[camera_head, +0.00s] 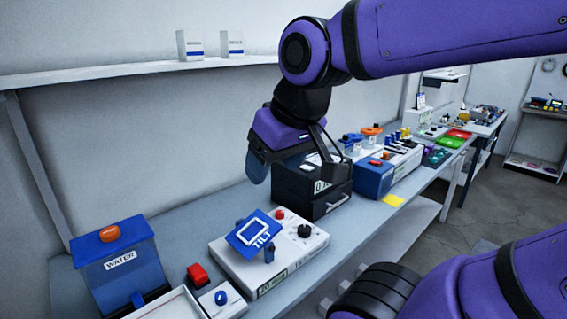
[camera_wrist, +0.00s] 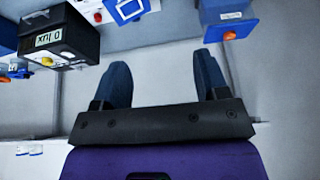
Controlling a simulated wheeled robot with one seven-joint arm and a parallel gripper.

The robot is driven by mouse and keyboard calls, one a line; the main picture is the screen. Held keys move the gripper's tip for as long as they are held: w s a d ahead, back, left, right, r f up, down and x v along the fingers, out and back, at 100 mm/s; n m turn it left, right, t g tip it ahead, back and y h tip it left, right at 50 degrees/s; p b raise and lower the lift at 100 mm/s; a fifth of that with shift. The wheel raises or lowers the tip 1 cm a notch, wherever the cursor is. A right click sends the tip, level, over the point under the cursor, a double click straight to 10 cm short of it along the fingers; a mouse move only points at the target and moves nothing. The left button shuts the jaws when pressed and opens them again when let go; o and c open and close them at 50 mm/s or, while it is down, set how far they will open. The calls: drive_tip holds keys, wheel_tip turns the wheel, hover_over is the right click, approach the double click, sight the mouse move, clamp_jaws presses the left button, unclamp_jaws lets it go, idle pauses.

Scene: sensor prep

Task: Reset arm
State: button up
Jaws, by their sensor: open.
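My gripper (camera_head: 258,165) hangs above the bench in the head view, in front of the wall and to the left of a black box (camera_head: 300,190). In the wrist view my gripper (camera_wrist: 160,82) shows two dark blue fingers spread well apart. Nothing is between them. Its fingertips touch nothing that I can see. My purple arm reaches in from the upper right and bends down at the wrist. The grey bench (camera_head: 180,222) runs below it.
A blue WATER box (camera_head: 120,275) stands at the left. A white TILT unit (camera_head: 300,250) with a blue tilted plate is at the front. A blue and white box (camera_head: 375,182) stands beyond the black box. A wall shelf (camera_head: 120,72) holds two small white boxes.

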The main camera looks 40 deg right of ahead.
drive_tip(key=shift+s+d+r, duration=0.1)
drive_tip(key=shift+s, duration=0.8)
idle(0.8)
